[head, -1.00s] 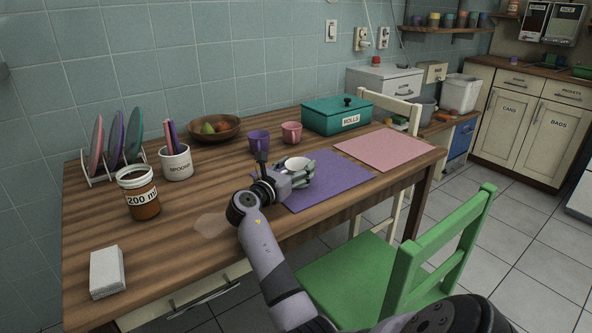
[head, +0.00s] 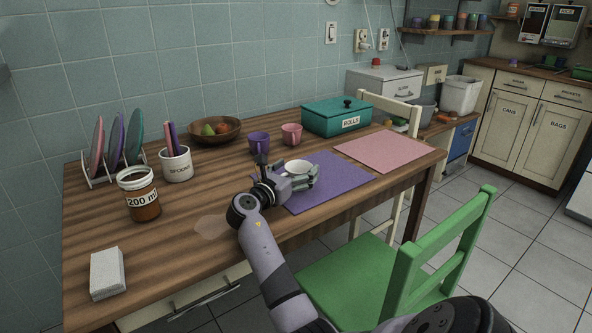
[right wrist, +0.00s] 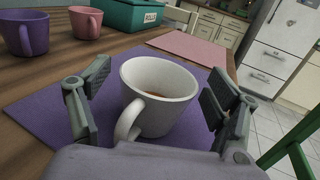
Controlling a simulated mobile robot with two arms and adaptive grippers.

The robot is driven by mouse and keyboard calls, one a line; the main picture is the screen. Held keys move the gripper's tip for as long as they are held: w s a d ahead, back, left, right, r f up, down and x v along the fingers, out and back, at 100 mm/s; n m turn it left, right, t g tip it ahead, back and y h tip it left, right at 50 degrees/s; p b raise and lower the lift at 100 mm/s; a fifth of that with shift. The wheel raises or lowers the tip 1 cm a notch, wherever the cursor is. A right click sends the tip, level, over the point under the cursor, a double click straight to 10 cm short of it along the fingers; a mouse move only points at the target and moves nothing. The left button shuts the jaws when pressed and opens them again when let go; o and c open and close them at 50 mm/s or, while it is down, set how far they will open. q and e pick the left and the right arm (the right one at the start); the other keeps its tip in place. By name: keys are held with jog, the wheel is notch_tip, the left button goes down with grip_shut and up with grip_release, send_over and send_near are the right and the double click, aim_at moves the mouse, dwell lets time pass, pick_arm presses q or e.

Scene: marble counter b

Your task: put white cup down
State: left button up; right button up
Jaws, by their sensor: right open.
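The white cup (head: 297,167) stands upright on the purple mat (head: 333,182), near its left side. In the right wrist view the cup (right wrist: 160,85) shows its handle toward my wrist and something brownish inside. My right gripper (head: 300,178) is around the cup, with its fingers (right wrist: 160,105) spread on either side. Gaps show between both fingers and the cup wall, so it is open and not holding the cup. My left gripper is not in view.
A purple cup (head: 259,142) and a pink cup (head: 291,133) stand behind the mat. A teal rolls box (head: 336,117) and a pink mat (head: 390,151) are farther right. A green chair (head: 419,262) stands at the table's front.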

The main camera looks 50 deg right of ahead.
jog(key=shift+a+r, duration=0.1)
jog(key=shift+r, duration=0.05)
jog(key=a, duration=0.4)
jog(key=s+a+p, duration=0.1)
jog(key=a, duration=0.2)
jog(key=s+a, duration=0.1)
jog(key=a, duration=0.3)
jog(key=shift+a+p, duration=0.3)
jog(key=shift+a, duration=0.05)
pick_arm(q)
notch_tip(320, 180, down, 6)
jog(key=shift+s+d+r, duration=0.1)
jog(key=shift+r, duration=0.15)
